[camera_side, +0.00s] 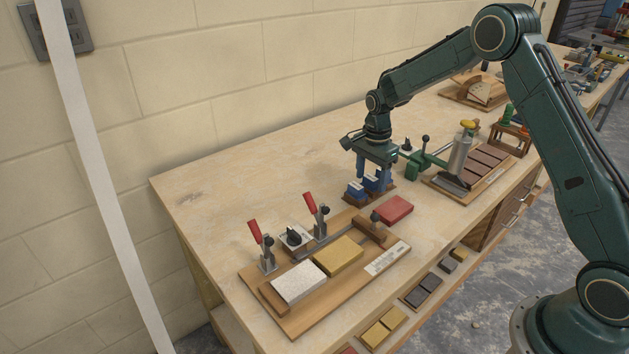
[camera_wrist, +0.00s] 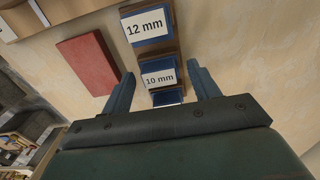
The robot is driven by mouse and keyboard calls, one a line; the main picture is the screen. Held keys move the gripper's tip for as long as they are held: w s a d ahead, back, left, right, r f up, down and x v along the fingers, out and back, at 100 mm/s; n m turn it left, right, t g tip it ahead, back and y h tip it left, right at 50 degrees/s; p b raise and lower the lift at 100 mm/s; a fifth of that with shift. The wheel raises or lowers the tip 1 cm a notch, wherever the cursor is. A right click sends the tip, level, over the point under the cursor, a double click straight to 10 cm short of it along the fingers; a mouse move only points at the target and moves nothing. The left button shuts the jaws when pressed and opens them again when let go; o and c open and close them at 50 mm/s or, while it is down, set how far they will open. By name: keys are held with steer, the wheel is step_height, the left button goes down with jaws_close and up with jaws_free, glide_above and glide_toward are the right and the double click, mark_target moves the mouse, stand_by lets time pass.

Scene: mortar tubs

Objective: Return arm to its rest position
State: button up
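My gripper (camera_side: 372,176) hangs pointing down over a small wooden rack of blue blocks (camera_side: 356,187) in the middle of the bench. In the wrist view its two blue fingers (camera_wrist: 162,82) are spread apart, on either side of the rack. The blue blocks carry white labels, "12 mm" (camera_wrist: 147,27) and "10 mm" (camera_wrist: 160,77), and a third block sits nearer the palm, partly hidden. Gaps show between the fingers and the blocks, so nothing is gripped. I cannot tell how high the fingertips are above the rack.
A red block (camera_side: 394,209) lies right beside the rack. In front is a wooden fixture (camera_side: 290,323) with red-handled clamps, a white block (camera_side: 299,284) and a yellow block (camera_side: 338,256). A green-levered press (camera_side: 459,158) stands close on the right. The bench's back left is clear.

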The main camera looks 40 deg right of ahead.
steer(key=o, duration=0.5)
steer(key=shift+r, duration=0.15)
steer(key=shift+r, duration=3.3)
steer(key=shift+r, duration=0.15)
